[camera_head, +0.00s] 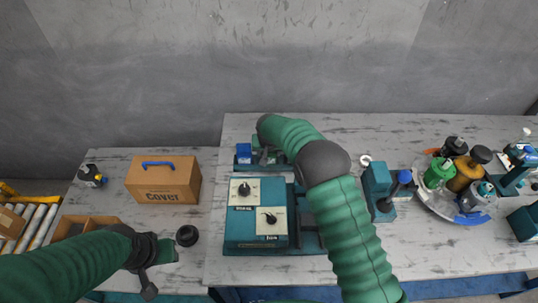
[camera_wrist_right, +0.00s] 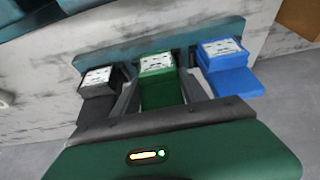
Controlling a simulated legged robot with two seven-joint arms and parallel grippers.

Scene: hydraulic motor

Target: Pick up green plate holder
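The green plate holder (camera_wrist_right: 161,88), with a pale plate on top, stands in the middle of a row in the right wrist view. A black holder (camera_wrist_right: 97,88) is on its left and a blue holder (camera_wrist_right: 228,70) on its right. My right gripper (camera_wrist_right: 160,98) is open, its fingers on either side of the green holder with small gaps. In the head view my right arm reaches over the row's stand, and the blue holder (camera_head: 243,152) shows beside it; the green one is largely hidden there. My left gripper (camera_head: 160,268) is low on the left, its fingers unclear.
A teal control box with dials (camera_head: 256,217) stands in front of the stand. A cardboard cover box (camera_head: 164,180) and a black ring (camera_head: 187,235) lie on the left table. A round tray (camera_head: 436,206) with colored parts is at the right.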

